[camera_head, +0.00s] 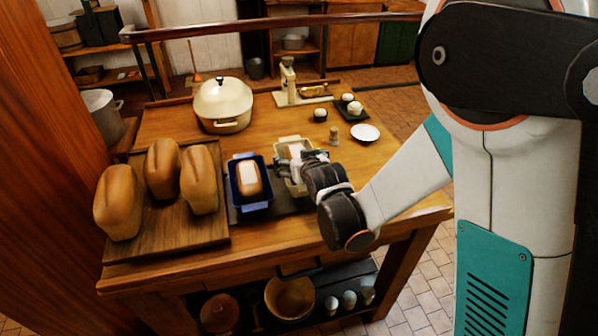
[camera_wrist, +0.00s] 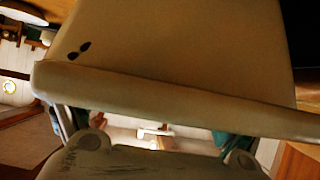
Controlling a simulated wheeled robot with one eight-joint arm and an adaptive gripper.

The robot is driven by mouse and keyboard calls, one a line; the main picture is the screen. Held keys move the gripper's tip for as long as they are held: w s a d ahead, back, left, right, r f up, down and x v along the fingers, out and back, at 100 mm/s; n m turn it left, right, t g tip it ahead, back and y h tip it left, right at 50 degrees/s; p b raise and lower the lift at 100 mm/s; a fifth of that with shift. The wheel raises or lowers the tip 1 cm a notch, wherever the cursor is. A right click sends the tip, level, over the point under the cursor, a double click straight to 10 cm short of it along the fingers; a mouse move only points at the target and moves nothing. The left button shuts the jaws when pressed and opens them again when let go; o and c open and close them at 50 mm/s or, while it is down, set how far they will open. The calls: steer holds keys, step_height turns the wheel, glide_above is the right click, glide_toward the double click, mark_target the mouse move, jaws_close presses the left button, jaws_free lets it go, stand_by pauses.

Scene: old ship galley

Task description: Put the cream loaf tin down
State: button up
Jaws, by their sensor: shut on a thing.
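The cream loaf tin (camera_head: 281,145) is near the middle of the table in the head view, with something pale and brown inside it. My gripper (camera_head: 299,164) is shut on its near right part and hides much of that side. In the wrist view the cream tin's wall (camera_wrist: 170,60) fills the upper middle, close to the camera. I cannot tell whether its base touches the dark mat (camera_head: 290,207) below it. A blue loaf tin (camera_head: 262,204) holding a loaf with a white band stands just left of the cream tin.
A wooden board (camera_head: 172,236) with three loaves is at the left of the table (camera_head: 180,270). A lidded cream pot (camera_head: 222,105), a scale (camera_head: 290,92), a small shaker (camera_head: 334,135) and a white saucer (camera_head: 365,132) stand behind. Bare wood lies right of my gripper.

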steer(key=shift+f+b, duration=0.5)
steer(key=shift+f, duration=1.15)
steer(key=shift+f, duration=0.15)
steer(key=o, duration=1)
steer(key=shift+r, duration=0.25)
steer(key=p+v, duration=0.3)
steer(key=v, duration=0.9)
